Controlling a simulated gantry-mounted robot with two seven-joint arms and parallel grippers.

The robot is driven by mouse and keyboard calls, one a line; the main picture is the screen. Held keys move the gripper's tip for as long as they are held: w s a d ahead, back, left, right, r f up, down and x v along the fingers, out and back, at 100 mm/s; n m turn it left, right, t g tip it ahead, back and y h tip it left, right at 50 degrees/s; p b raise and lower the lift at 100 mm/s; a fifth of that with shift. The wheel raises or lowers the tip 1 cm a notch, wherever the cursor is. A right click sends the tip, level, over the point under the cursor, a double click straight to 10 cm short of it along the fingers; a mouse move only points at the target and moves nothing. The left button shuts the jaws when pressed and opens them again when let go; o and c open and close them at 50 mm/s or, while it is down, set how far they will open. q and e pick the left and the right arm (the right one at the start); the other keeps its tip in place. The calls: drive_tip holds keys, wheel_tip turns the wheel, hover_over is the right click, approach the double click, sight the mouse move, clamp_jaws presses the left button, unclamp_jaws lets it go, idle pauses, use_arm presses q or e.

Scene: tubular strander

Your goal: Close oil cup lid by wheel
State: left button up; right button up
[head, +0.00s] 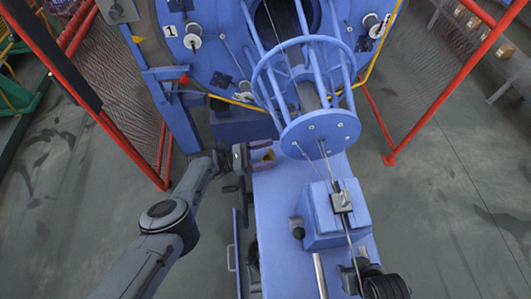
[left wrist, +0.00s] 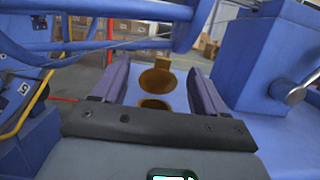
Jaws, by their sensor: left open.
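The oil cup (left wrist: 153,104) is a brass-coloured fitting seen in the left wrist view, low between my fingers. Its lid (left wrist: 158,80) looks raised above the dark opening, with a small tab on top. In the head view the brass cup and lid (head: 264,158) are tiny at the left edge of the blue machine bed. My left gripper (head: 256,160) is open there, its two fingers (left wrist: 160,84) on either side of the lid in the wrist picture. I cannot tell whether they touch it. My right gripper is not in view.
A blue round cage with an end disc (head: 320,133) stands just right of the left gripper. A blue block (head: 334,213) with a clamp sits on the bed (head: 278,205). Red guard frames (head: 437,85) stand on both sides.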

use_arm(q)
drive_tip(key=v, duration=1)
drive_tip(key=shift+a, duration=0.4)
drive_tip(key=shift+s+a+f, duration=0.1)
